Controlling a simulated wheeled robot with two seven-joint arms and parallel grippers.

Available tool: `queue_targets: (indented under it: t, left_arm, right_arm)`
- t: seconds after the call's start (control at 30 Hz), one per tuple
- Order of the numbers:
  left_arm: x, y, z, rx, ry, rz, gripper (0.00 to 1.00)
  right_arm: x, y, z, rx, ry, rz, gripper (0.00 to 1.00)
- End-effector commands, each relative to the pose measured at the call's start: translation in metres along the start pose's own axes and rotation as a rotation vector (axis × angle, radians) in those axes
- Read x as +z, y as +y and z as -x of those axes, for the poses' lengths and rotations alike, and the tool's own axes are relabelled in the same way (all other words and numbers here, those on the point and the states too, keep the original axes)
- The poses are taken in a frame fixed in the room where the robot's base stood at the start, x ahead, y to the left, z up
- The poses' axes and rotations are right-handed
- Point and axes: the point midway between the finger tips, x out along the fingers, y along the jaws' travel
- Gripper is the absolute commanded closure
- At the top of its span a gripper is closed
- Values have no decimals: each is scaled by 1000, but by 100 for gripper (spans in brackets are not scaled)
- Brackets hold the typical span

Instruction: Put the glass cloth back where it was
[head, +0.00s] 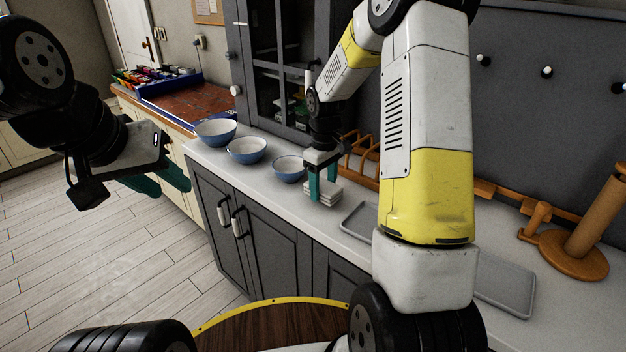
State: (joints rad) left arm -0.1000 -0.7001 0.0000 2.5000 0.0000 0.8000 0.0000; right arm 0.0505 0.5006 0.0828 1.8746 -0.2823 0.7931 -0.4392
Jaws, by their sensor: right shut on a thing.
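A white folded stack of cloth (326,197), which looks like the glass cloth, is on or just above the pale counter, to the right of the smallest blue bowl. My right gripper (323,188) points down from above with its teal fingers on the cloth and is shut on it. Whether the cloth touches the counter is hard to tell. My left gripper (160,184) is at the left, over the floor in front of the cabinets. Its teal fingers are apart with nothing between them.
Blue bowls (247,150) stand in a row left of the cloth. A wooden rack (360,158) is behind it and a grey tray (357,222) is to its right, partly hidden by my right arm. A wooden holder (574,254) stands at far right.

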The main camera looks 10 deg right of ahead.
Motion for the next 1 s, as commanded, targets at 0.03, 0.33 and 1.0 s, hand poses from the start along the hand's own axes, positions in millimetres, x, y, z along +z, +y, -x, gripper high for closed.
queue_targets:
  t: [0.03,0.33,1.0]
  left_arm:
    - [0,0,0,0,0,0,64]
    - [0,0,0,0,0,0,64]
    - [0,0,0,0,0,0,64]
  right_arm:
    - [0,-1,-9,-2,-2,0,77]
    - [0,0,-18,1,2,-1,77]
    - [-1,0,-14,2,3,-1,23]
